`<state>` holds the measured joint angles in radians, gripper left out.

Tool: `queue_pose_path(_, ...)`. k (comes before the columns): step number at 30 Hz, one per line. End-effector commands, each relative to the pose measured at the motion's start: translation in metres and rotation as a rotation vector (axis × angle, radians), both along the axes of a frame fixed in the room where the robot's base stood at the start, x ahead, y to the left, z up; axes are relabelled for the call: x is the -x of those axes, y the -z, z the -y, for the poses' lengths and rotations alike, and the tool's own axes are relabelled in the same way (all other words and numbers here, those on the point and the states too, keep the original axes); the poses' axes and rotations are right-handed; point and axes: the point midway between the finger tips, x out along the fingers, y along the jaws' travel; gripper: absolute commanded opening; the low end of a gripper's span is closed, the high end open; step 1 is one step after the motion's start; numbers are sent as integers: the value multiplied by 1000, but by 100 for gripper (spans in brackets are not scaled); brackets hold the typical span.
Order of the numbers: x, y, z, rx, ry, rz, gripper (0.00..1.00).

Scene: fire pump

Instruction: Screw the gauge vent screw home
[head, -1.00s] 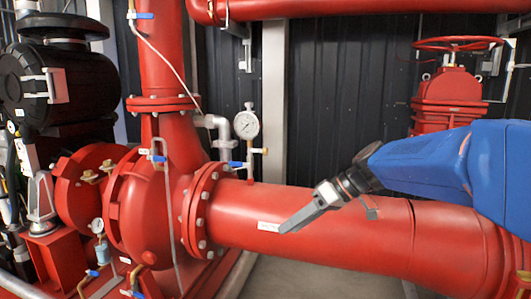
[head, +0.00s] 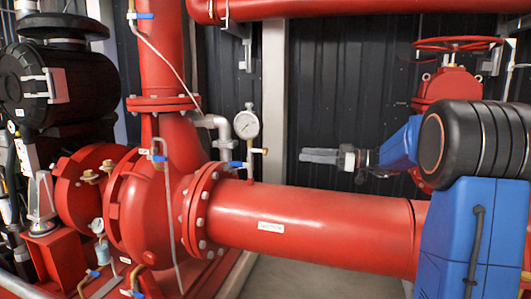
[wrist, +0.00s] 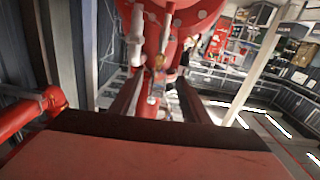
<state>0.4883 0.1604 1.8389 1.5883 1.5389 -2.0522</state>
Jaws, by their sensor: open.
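The round white pressure gauge (head: 246,124) stands upright on a thin stem above the red pipe in the head view. A small brass side fitting (head: 260,151) sticks out to the right below its dial. It looks like the vent screw's place, but the screw itself is too small to make out. My gripper (head: 303,156) points left at about the fitting's height, with a visible gap between them in the picture. In the wrist view my gripper (wrist: 157,88) is open and empty. Brass parts (wrist: 158,62) show between and beyond its fingers.
The big red horizontal pipe (head: 310,226) runs below my gripper. A blue-handled valve (head: 237,164) sits left of the gauge stem. A grey post (head: 274,90) and dark wall stand behind. A red handwheel valve (head: 447,85) stands at the right.

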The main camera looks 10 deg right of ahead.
Motion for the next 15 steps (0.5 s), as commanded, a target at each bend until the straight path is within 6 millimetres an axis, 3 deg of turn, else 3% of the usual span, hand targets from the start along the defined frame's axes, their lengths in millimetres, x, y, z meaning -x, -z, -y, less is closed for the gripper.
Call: queue_pose_path(15,-43,0,-78,1,-4,-3,42)
